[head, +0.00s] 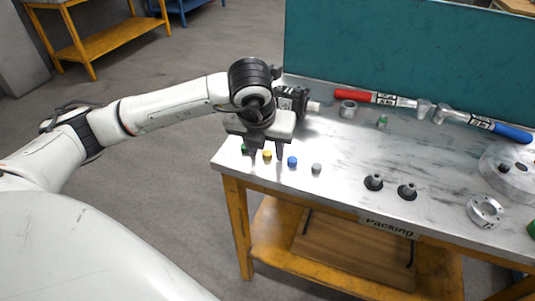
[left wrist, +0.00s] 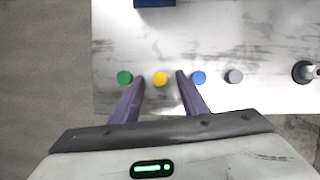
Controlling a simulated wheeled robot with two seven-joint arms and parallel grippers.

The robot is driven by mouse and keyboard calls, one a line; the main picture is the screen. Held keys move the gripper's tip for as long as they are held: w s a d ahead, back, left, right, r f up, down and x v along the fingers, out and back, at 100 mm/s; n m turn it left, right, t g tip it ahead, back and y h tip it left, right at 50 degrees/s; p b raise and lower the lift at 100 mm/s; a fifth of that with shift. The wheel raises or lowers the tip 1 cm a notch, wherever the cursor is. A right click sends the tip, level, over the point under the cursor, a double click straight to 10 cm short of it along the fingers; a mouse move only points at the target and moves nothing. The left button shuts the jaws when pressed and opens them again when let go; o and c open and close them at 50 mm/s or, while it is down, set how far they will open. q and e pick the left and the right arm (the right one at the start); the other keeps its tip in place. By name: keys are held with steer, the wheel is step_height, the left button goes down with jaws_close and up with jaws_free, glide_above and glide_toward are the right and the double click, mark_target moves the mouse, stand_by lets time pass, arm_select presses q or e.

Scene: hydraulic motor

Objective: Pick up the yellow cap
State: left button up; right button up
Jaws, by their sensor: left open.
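The yellow cap (head: 267,154) stands on the metal table top near its left front corner, in a row with other caps. My left gripper (head: 266,157) is above this row, pointing down, open and empty. In the left wrist view the yellow cap (left wrist: 160,79) lies between the lines of the two fingers, just beyond the fingertips (left wrist: 160,76), with the right finger close to the blue cap. I cannot tell the exact height of the fingertips above the cap. My right gripper is not in view.
A green cap (left wrist: 124,77) is left of the yellow one; a blue cap (left wrist: 198,77) and a grey cap (left wrist: 235,76) are to its right. Two dark fittings (head: 374,182) (head: 407,191) stand farther right. Red and blue-handled tools (head: 375,98) (head: 485,122) lie at the back by the teal panel (head: 400,55).

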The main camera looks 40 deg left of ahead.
arm_select(q)
jaws_close()
